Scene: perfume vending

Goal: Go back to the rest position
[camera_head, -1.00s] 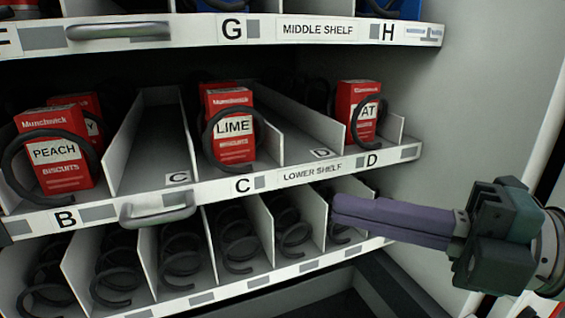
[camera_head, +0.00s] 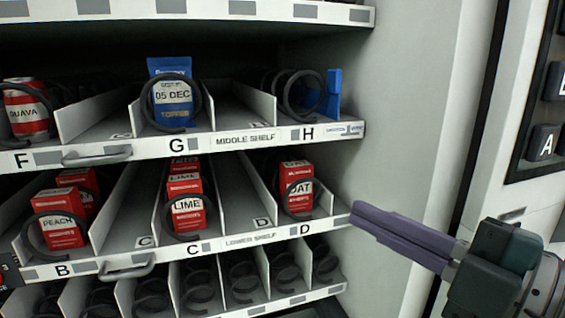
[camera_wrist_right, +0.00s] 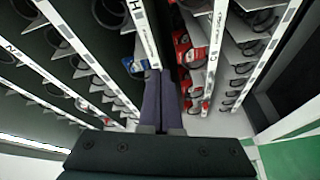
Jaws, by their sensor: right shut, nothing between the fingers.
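My right gripper (camera_head: 358,212) comes in from the lower right in the head view. Its purple fingers are together with nothing between them, and they point left toward the right end of the lower shelf (camera_head: 250,240). In the head view the fingertips appear near that shelf's right end; I cannot tell the exact gap. The right wrist view also shows the closed fingers (camera_wrist_right: 160,72) pointing toward the shelf fronts. My left gripper is not in view.
The lower shelf holds red PEACH (camera_head: 62,228), LIME (camera_head: 187,212) and OAT (camera_head: 298,192) boxes behind dark coils. The middle shelf (camera_head: 245,138) holds a blue packet (camera_head: 172,92) and a red GUAVA can (camera_head: 27,112). A keypad panel (camera_head: 545,140) stands right.

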